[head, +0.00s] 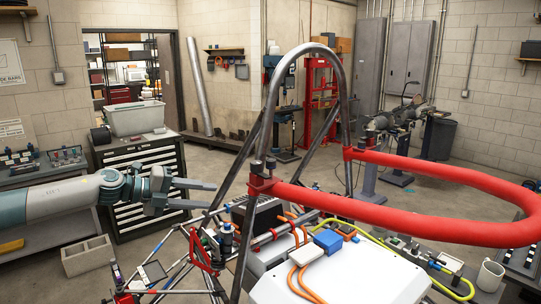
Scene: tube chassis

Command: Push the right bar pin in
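A red padded bar (400,215) loops out to the right from the grey tube hoop (340,80) of the chassis. It meets the hoop at a near red bracket (262,184) and a far red bracket (349,153). A short dark upright pin (270,164) stands at the near bracket, and another upright piece (362,141) stands at the far bracket. How deep either sits is too small to tell. My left gripper (213,195) is open and empty, left of the hoop and near bracket, apart from both. My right gripper is out of view.
A white panel (345,278) with orange hoses and a blue box (328,241) lies below the bar. Thin chassis tubes rise beside my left gripper. A drawer cabinet (140,180) with a grey bin (136,118) stands behind it.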

